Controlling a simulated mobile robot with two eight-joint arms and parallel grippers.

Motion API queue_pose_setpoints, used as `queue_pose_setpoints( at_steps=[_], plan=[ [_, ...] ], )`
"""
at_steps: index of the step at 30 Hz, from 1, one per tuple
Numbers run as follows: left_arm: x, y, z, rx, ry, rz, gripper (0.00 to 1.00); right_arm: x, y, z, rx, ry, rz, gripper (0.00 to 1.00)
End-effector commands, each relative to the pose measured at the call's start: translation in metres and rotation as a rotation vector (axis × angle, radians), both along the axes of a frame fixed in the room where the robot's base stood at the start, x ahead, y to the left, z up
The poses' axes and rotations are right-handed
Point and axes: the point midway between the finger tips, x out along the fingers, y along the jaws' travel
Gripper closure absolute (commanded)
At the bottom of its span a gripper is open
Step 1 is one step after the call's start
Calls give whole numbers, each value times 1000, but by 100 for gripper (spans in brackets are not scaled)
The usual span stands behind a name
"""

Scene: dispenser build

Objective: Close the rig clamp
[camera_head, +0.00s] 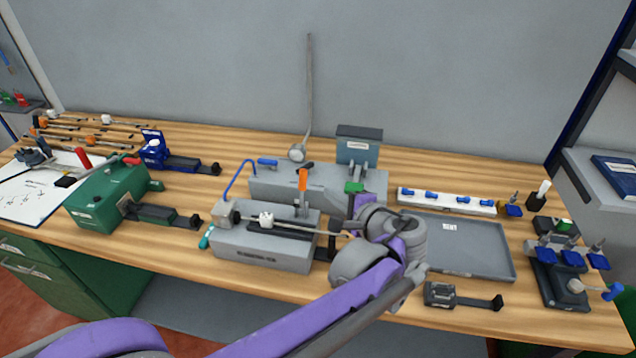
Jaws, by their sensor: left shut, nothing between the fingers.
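The rig is a grey block (262,250) in the middle of the bench, with a thin rod and a white collar (266,220) lying along its top. An upright orange-handled lever (303,181), which looks like the clamp handle, stands at its back right. My left arm reaches in from the lower left and bends up at the rig's right end. My left gripper (357,203) is shut and empty, right of the orange lever and apart from it, near a green-topped part (353,187). My wrist hides part of the rig's right end. My right gripper is not in view.
A grey tray (480,262) lies right of my wrist, with a white strip of blue-handled parts (446,201) behind it. A green machine (108,196) stands at left. A small dark fixture (440,295) sits at the front right.

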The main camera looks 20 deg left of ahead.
Motion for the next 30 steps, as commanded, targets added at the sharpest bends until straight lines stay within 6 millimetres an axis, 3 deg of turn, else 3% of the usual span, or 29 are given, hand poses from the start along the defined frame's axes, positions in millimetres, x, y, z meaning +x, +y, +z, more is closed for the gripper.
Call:
queue_pose_setpoints(
  at_steps=[14,30],
  plan=[
    [5,2,1,18,-4,-1,100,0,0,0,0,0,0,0],
    [50,69,-24,17,-4,0,100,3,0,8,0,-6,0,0]
  ],
)
